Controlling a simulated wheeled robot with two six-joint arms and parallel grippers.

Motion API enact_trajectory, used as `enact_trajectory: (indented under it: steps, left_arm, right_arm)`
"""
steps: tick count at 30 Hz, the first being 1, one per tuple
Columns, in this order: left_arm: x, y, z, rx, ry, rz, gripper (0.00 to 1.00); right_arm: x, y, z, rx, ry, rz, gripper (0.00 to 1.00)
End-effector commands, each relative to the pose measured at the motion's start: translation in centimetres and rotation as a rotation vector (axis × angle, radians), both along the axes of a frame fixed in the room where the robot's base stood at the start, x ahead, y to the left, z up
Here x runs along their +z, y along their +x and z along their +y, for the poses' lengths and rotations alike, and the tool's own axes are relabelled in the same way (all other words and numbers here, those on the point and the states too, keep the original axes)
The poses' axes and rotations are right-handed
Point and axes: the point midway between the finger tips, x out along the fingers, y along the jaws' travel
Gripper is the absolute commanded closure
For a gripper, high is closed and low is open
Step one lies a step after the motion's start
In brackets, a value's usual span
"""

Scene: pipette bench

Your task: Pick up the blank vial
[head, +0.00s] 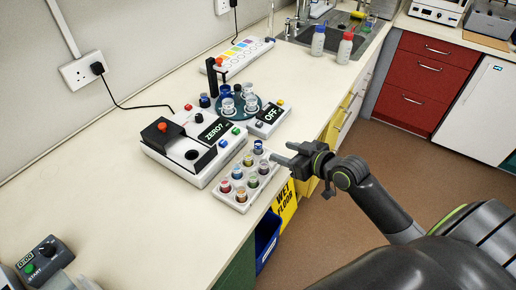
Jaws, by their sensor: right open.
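A white vial rack (262,191) stands at the bench's front edge and holds several small vials with differently coloured caps. A blue vial (258,146) is at its far end, a red-capped vial (225,186) at its near left, and an orange one (241,196) at its near right. No label is readable, so I cannot tell which is the blank vial. My right gripper (283,154) is open and empty, just right of the rack's far end, close to the blue vial. Whether it touches anything is unclear. My left gripper is out of view.
A white instrument with a "ZERO?" display (214,130) stands behind the rack. A unit reading "OFF" (270,114) and a round vial holder (222,108) are beyond it. A yellow wet-floor sign (285,206) and blue bin (267,240) are below the bench edge.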

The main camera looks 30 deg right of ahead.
Motion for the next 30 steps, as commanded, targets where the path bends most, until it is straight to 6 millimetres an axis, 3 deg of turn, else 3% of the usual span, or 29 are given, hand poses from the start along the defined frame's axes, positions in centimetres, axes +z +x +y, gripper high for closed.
enact_trajectory:
  steps: [4, 13, 21, 30]
  left_arm:
    - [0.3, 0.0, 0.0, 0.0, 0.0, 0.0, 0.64]
    - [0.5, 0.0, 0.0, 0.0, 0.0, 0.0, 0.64]
    - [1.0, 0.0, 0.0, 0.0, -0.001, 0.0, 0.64]
    - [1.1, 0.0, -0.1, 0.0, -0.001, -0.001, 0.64]
  right_arm:
    - [-0.8, 2.1, 0.7, 0.0, 0.003, 0.0, 0.52]
    - [-1.6, 3.9, 1.3, 0.001, 0.001, 0.0, 0.52]
    - [-3.0, 7.2, 2.5, -0.001, 0.002, 0.0, 0.52]
    - [-3.6, 8.3, 2.9, 0.001, -0.001, 0.0, 0.52]
